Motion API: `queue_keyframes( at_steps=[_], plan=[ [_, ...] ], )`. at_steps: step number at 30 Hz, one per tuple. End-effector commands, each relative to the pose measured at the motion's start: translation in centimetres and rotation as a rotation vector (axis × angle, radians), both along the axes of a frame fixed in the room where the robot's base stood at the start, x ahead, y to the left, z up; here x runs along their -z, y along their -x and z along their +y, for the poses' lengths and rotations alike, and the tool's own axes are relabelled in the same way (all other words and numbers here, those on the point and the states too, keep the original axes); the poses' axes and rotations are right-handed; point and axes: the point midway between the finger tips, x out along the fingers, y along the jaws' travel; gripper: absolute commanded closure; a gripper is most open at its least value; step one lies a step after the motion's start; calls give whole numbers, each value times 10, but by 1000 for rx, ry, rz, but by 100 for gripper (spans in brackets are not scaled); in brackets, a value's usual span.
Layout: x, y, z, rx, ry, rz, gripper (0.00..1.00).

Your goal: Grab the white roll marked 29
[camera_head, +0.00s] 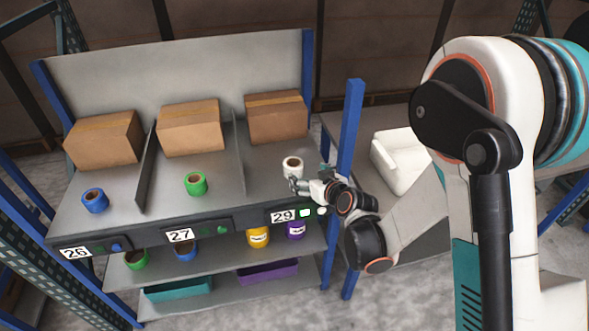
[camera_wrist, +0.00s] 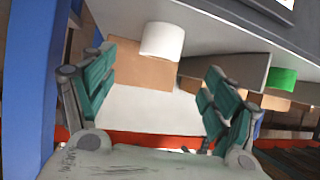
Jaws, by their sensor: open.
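The white roll (camera_head: 292,165) stands upright on the upper shelf, in the bay above the label 29 (camera_head: 283,217). No number on the roll itself can be read. In the wrist view the white roll (camera_wrist: 162,40) lies ahead of the gap between my fingers, slightly left of its middle. My gripper (camera_head: 306,186) is just in front of and to the right of the roll in the head view. Its two green-padded fingers (camera_wrist: 160,90) are spread wide with nothing between them. The roll appears apart from both fingers.
A green roll (camera_head: 196,184) sits in bay 27 and a blue roll (camera_head: 95,200) in bay 26. Cardboard boxes (camera_head: 276,117) stand behind. A thin divider (camera_head: 239,152) is left of the white roll; a blue post (camera_head: 347,150) rises right, close to my arm.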

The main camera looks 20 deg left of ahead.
Motion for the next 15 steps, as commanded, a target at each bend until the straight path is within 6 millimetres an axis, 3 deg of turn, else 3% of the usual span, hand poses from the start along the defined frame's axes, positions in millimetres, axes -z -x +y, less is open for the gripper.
queue_keyframes(
  at_steps=[7,15],
  plan=[
    [23,-31,29,0,1,1,21],
    [30,-46,42,0,1,2,21]
  ],
)
